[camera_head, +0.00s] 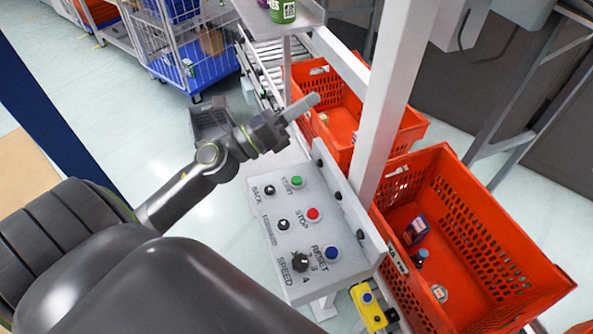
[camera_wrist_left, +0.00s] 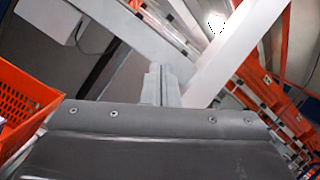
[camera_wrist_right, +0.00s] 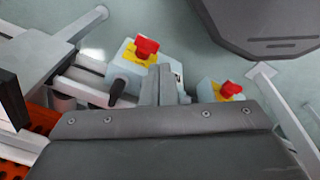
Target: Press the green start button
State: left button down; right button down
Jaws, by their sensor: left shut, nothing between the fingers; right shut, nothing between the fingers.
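The green start button (camera_head: 296,181) sits at the top of a light grey control panel (camera_head: 262,210), beside the START label. Below it are a red stop button (camera_head: 313,214) and a blue reset button (camera_head: 332,253). My left gripper (camera_head: 311,103) is shut and empty, above and beyond the panel's far end, apart from the green button. Its closed fingers also show in the left wrist view (camera_wrist_left: 161,84), facing white frame bars. My right gripper (camera_wrist_right: 158,85) is shut and empty in the right wrist view and out of the head view. The green button shows in neither wrist view.
A yellow box with a blue button (camera_head: 368,306) hangs below the panel. In the right wrist view, red emergency knobs (camera_wrist_right: 146,47) sit near my right gripper.

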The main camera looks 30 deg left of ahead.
pick_arm(q)
jog(key=d+f+m+g+h, duration=0.4)
jog(key=m+g, duration=0.6)
jog(key=m, duration=0.6)
jog(key=a+f+m+g+y, duration=0.4)
jog(key=a+f+m+y, duration=0.2)
jog(key=shift+s+a+f+g+y, duration=0.15)
jog(key=shift+s+a+g+y, duration=0.15)
jog(key=shift+s+a, duration=0.05)
pick_arm(e)
jog(key=shift+d, duration=0.25)
jog(key=shift+w+a, duration=0.1)
